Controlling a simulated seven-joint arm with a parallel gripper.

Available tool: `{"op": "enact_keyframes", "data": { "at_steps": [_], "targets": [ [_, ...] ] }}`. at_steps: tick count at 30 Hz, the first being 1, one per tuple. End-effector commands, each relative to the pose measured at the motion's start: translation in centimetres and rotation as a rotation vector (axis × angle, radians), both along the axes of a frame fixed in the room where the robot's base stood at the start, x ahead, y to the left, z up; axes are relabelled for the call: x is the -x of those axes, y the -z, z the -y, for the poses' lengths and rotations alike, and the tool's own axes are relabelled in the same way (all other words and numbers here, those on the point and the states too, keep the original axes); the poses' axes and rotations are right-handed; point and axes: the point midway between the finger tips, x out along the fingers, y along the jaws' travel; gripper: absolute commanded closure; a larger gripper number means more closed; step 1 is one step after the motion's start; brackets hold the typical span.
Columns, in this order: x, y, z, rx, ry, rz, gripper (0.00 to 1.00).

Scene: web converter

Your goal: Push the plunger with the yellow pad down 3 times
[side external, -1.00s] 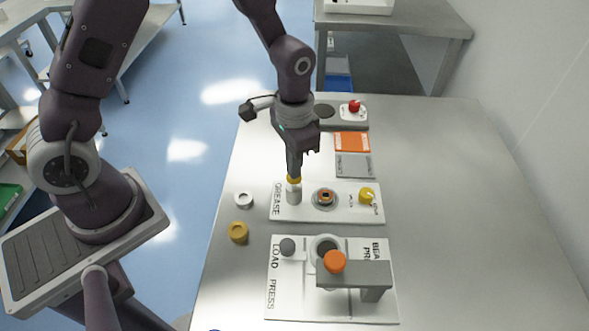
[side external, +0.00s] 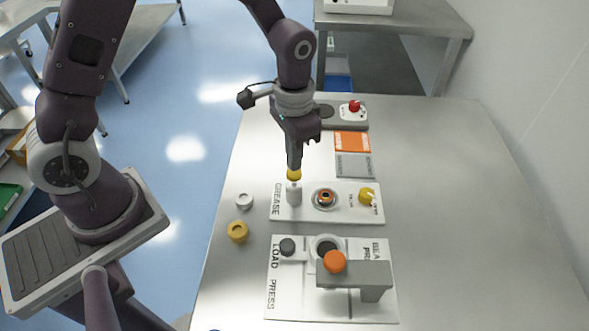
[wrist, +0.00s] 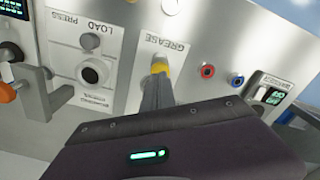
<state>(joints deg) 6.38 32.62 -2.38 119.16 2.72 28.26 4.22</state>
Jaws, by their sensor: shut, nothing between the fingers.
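The plunger is a grey cylinder (side external: 294,195) with a yellow pad (side external: 294,174) on top, standing upright at the left end of the white GREASE panel (side external: 335,214). My gripper (side external: 294,168) points down with its fingers shut and empty. The fingertips are right at the top of the yellow pad and appear to touch it. In the wrist view the yellow pad (wrist: 161,68) shows just beyond my fingertips (wrist: 159,80), which hide part of it.
The GREASE panel also holds a round dark fixture (side external: 324,197) and a yellow knob (side external: 367,196). The LOAD PRESS panel, with an orange knob (side external: 335,262), stands in front. A white ring (side external: 244,200) and yellow ring (side external: 238,231) lie left. The table's right side is clear.

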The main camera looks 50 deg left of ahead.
Motion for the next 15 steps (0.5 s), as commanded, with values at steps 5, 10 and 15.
{"op": "enact_keyframes", "data": {
  "at_steps": [5,10,15],
  "targets": [
    [0.0,0.5,0.0,0.000,0.000,-0.001,1.00],
    [0.0,1.0,0.0,0.000,0.000,-0.001,1.00],
    [0.0,1.5,0.0,-0.001,0.000,-0.002,1.00]
  ]
}}
